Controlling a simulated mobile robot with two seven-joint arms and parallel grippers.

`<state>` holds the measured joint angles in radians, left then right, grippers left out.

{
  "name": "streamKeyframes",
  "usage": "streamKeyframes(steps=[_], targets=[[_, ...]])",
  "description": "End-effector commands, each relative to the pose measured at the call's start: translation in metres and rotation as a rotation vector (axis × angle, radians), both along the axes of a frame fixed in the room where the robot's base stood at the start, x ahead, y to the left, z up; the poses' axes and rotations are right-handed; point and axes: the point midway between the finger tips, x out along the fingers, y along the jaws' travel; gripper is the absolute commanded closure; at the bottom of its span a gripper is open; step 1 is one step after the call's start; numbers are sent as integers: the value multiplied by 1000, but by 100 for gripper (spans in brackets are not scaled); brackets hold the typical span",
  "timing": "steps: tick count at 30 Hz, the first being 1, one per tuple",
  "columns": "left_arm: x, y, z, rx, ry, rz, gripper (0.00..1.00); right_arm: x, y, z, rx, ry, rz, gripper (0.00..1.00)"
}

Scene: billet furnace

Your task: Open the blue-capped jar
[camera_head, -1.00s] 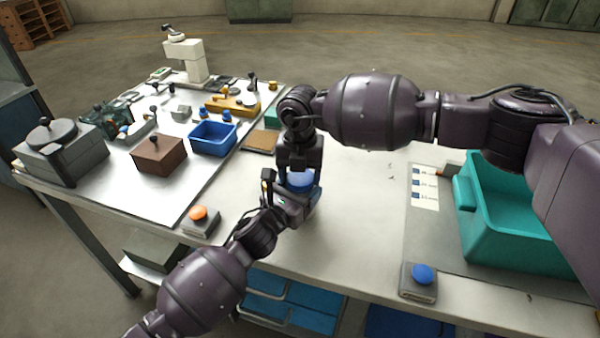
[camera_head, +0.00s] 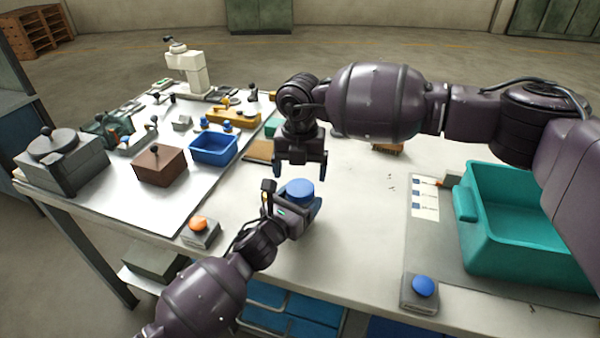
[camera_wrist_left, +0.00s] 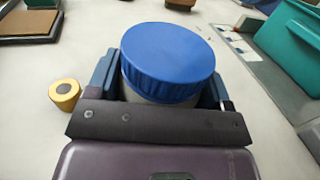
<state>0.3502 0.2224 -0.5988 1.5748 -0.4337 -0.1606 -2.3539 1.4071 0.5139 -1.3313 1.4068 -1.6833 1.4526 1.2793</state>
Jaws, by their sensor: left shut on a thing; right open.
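The jar (camera_wrist_left: 165,98) stands upright on the table with its blue cap (camera_head: 299,191) on top. In the left wrist view the ribbed blue cap (camera_wrist_left: 168,60) sits on the jar's pale body, most of which is hidden below it. My left gripper (camera_head: 296,208) is shut around the jar's body, a finger on each side, just under the cap. My right gripper (camera_head: 301,170) is open and empty, pointing down behind and above the cap, apart from it.
A teal bin (camera_head: 520,255) stands at the right. A blue-button box (camera_head: 421,290) and an orange-button box (camera_head: 200,231) sit near the front edge. A blue tray (camera_head: 214,148) and a brown box (camera_head: 159,166) lie at the left. A small yellow cylinder (camera_wrist_left: 64,93) is beside the left gripper.

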Motion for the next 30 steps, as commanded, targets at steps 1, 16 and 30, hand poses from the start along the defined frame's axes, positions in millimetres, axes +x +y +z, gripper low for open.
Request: streamKeyframes(steps=[1, 16, 30], targets=[[0, 0, -1, 0, 0, 0, 93, -2, 0, -5, 5, 10, -2, 13], [0, 0, 0, 1, 1, 1, 93, 1, 6, 34, 34, 5, -449, 13], [0, 0, 0, 0, 0, 1, 93, 0, 0, 13, -5, -1, -596, 13]])
